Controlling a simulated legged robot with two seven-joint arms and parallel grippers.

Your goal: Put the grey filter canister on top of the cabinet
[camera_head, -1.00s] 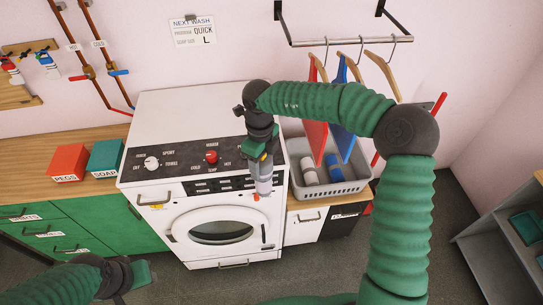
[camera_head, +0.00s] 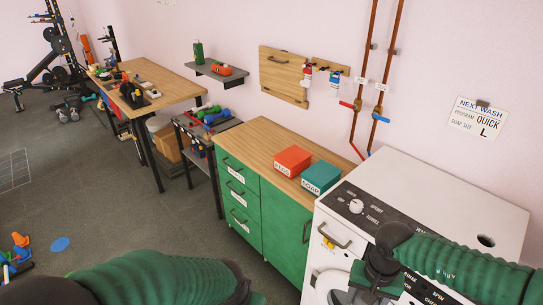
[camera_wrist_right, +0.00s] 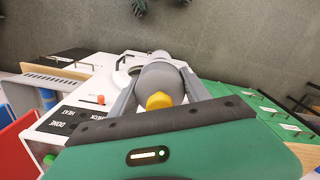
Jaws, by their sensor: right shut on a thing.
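The grey filter canister (camera_wrist_right: 157,78), with a yellow knob at its near end, is held between the two fingers of my right gripper (camera_wrist_right: 156,66) in the right wrist view. In the head view my right gripper (camera_head: 368,284) is low in front of the washing machine, and I cannot make out the canister there. The green cabinet (camera_head: 281,222) with the wooden top (camera_head: 250,142) stands left of the machine. My left arm crosses the bottom left of the head view, and its fingers are out of frame.
A red PEGS box (camera_head: 292,160) and a green SOAP box (camera_head: 321,176) stand at the right end of the cabinet top. The top is clear left of them. The white washing machine (camera_head: 455,195) adjoins on the right, and a small tool cart (camera_head: 207,128) stands to the left.

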